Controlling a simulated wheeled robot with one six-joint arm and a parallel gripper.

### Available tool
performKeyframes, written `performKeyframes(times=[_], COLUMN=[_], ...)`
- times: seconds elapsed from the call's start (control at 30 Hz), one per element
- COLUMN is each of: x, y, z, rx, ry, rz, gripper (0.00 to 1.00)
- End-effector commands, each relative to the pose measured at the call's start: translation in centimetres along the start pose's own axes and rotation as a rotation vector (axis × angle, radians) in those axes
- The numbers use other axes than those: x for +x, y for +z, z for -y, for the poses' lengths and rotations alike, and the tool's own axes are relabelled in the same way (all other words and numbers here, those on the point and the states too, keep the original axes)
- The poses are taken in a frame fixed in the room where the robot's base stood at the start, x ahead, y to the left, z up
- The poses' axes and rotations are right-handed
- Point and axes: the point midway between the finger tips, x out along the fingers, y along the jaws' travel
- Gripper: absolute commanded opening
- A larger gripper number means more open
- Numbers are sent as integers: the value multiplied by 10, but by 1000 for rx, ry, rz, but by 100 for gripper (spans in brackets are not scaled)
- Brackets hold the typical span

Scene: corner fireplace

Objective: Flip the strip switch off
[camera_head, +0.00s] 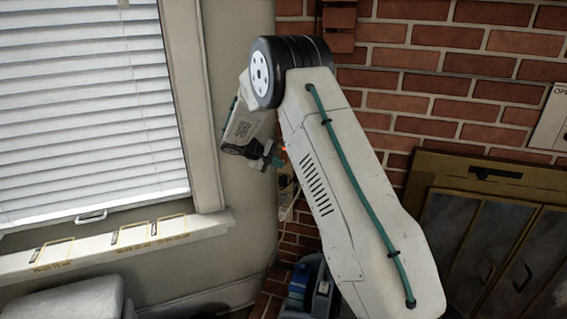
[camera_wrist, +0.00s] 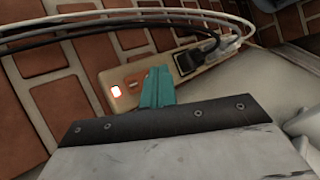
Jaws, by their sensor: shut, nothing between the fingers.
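The power strip (camera_wrist: 187,68) is beige and fixed along the brick wall in the wrist view. Its switch (camera_wrist: 116,91) glows red-white near the strip's left end. A black plug (camera_wrist: 197,58) with cables sits toward its right end. My gripper (camera_wrist: 158,80) has teal fingers, shut and empty, in front of the strip just right of the lit switch. They cover part of the strip, and I cannot tell whether they touch it. In the head view my gripper (camera_head: 275,163) is beside the strip (camera_head: 286,185), which my arm partly hides. A small red glow shows there.
White and black cables (camera_wrist: 110,22) arc over the strip in the wrist view. In the head view, a window sill (camera_head: 110,247) is at left, a metal-doored fireplace (camera_head: 500,235) at right, and containers (camera_head: 305,285) stand below in the corner.

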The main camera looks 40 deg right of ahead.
Motion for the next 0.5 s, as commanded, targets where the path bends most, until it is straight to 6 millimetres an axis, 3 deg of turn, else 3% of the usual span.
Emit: performKeyframes(times=[0.5], x=[6], y=[-3], z=[-4], rx=[0], ry=[0], rz=[1], gripper=[0])
